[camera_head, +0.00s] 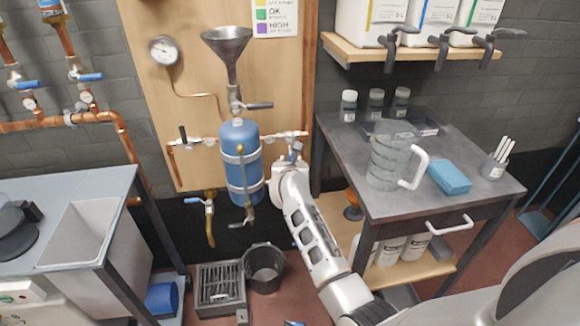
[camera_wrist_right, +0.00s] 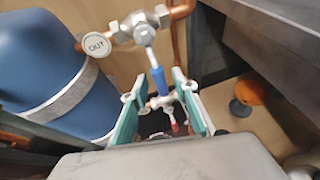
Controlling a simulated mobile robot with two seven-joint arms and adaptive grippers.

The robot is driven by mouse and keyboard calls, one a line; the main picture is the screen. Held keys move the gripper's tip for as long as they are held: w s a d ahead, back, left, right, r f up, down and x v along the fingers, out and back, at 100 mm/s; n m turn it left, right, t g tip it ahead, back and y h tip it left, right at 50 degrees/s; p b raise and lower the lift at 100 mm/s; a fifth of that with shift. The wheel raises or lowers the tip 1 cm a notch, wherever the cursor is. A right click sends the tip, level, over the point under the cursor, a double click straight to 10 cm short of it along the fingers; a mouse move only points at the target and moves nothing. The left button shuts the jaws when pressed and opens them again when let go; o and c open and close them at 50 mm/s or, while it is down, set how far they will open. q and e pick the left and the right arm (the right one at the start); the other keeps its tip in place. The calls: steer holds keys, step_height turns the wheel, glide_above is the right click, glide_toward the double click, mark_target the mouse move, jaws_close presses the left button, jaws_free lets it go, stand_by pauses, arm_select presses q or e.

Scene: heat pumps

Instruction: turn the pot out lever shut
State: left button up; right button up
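The blue pot (camera_head: 240,160) is strapped to the wooden board under a metal funnel. The out valve (camera_wrist_right: 142,25) sits on the copper pipe beside the pot, next to a round tag marked OUT (camera_wrist_right: 97,44). Its lever (camera_wrist_right: 158,82) has a blue grip and points away from the valve, between my fingers. My right gripper (camera_wrist_right: 157,100) is open, with one teal-padded finger on each side of the lever; gaps show on both sides. In the head view my right gripper (camera_head: 290,172) is at the pot's right, partly hidden by its own wrist. My left gripper is out of view.
A grey workbench (camera_head: 455,205) with a clear jug (camera_head: 388,160) stands close to the right of my arm. A fitting with a red handle (camera_wrist_right: 175,126) shows beyond my fingers. A dark bucket (camera_head: 264,268) stands on the floor below the pot.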

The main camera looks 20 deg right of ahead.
steer(key=v, duration=1.1)
steer(key=shift+s+a, duration=0.15)
steer(key=shift+s, duration=0.05)
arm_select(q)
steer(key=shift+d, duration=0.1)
arm_select(e)
steer(key=shift+r, duration=0.1)
